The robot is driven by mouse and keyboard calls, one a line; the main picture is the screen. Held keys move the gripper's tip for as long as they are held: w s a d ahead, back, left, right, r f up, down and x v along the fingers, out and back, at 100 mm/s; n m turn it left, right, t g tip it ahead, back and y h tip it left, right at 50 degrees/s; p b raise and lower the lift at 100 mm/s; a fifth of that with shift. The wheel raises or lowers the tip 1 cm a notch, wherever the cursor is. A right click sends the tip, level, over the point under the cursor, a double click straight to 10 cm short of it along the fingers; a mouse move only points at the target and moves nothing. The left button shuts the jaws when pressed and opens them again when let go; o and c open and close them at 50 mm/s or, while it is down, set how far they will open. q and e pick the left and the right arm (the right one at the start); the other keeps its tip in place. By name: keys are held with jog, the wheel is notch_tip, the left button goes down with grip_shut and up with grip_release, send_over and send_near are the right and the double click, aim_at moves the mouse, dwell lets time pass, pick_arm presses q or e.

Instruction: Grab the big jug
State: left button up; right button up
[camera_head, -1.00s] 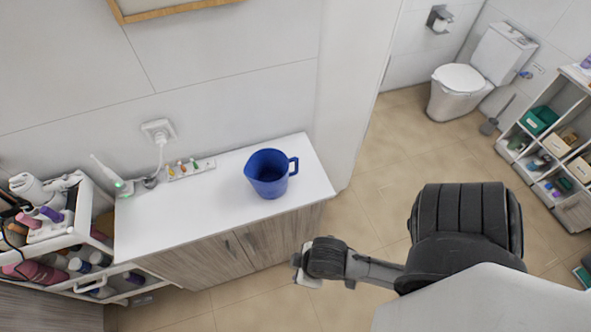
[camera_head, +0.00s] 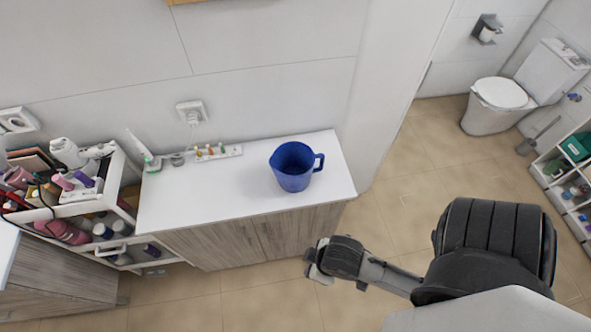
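The big jug (camera_head: 291,172) is blue, with an open top and a handle on its right side. It stands upright on the white top of a low cabinet (camera_head: 220,208), near the right end. My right arm comes in from the lower right. Its gripper (camera_head: 314,264) is in front of the cabinet, below and apart from the jug in the picture. The gripper is small and seen from above, so I cannot tell whether its fingers are open or shut. My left gripper is not in view.
An electric toothbrush (camera_head: 143,152) and a small holder strip (camera_head: 218,152) stand at the back of the cabinet top. A cart (camera_head: 122,215) full of bottles is at the left. A toilet (camera_head: 500,100) and an open shelf (camera_head: 570,190) are at the right. The floor in front is clear.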

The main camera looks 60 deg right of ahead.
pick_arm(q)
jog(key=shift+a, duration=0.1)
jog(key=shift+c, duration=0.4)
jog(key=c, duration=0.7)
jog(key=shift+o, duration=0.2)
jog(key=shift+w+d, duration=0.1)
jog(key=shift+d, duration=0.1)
